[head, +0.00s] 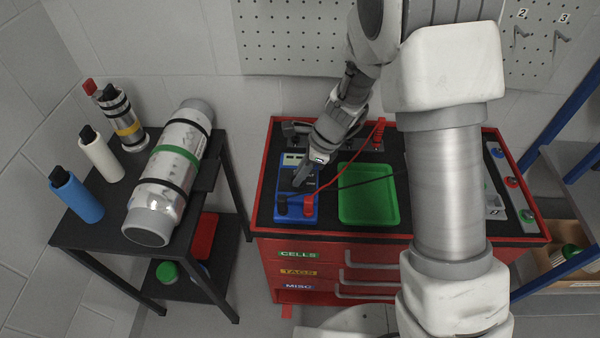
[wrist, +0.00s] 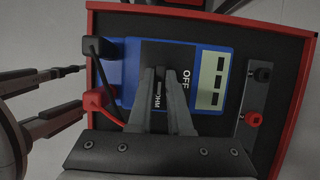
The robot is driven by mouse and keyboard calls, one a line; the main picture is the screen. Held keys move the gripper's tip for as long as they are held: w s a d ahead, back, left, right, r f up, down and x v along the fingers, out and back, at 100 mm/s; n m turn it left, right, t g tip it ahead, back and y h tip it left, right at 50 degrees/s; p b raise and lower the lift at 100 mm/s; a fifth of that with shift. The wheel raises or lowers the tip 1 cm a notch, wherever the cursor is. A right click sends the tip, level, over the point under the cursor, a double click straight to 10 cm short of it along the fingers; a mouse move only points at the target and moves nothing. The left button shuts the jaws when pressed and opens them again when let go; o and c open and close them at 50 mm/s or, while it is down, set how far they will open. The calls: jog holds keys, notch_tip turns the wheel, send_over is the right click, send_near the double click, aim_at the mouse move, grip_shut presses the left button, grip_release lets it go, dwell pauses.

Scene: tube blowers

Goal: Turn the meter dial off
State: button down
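The meter (head: 296,188) is a blue box with a dark face, lying on the red cabinet's black top in the head view. In the wrist view the meter (wrist: 228,75) shows a pale display with several dark segments and the word OFF beside the dial area. My gripper (wrist: 160,70) is over the middle of the meter's face, its two grey fingers close together with a narrow gap showing printed lettering. The dial is hidden at the fingertips, and I cannot tell whether they grip it. In the head view my gripper (head: 298,184) reaches down onto the meter from the upper right.
Black and red plugs (head: 308,203) sit at the meter's near end, with leads running off. A green tray (head: 369,206) lies just right of the meter. A black side table (head: 95,228) with cylinders stands left. A pegboard (head: 290,38) hangs behind.

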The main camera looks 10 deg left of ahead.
jog(key=shift+n, duration=0.3)
jog(key=n+g, duration=0.1)
jog(key=n, duration=0.1)
jog(key=n+p, duration=0.1)
jog(key=n, duration=0.1)
jog(key=shift+w+g+h, duration=0.15)
jog(key=shift+g+h, duration=0.15)
jog(key=shift+g, duration=0.1)
jog(key=n, duration=0.2)
jog(key=n+g+h+p, duration=0.1)
jog(key=n, duration=0.1)
jog(key=shift+w+a+n+g, duration=0.1)
jog(key=shift+n+g, duration=0.2)
jog(key=shift+n, duration=0.1)
jog(key=n, duration=0.2)
jog(key=n+h, duration=0.1)
jog(key=n, duration=0.1)
jog(key=shift+a+n+g+h, duration=0.15)
jog(key=shift+n+g+h, duration=0.15)
jog(key=shift+g, duration=0.1)
jog(key=shift+n+h, duration=0.8)
jog(key=shift+n, duration=1.1)
jog(key=shift+a, duration=0.1)
jog(key=c, duration=0.8)
grip_release()
jog(key=shift+c, duration=0.2)
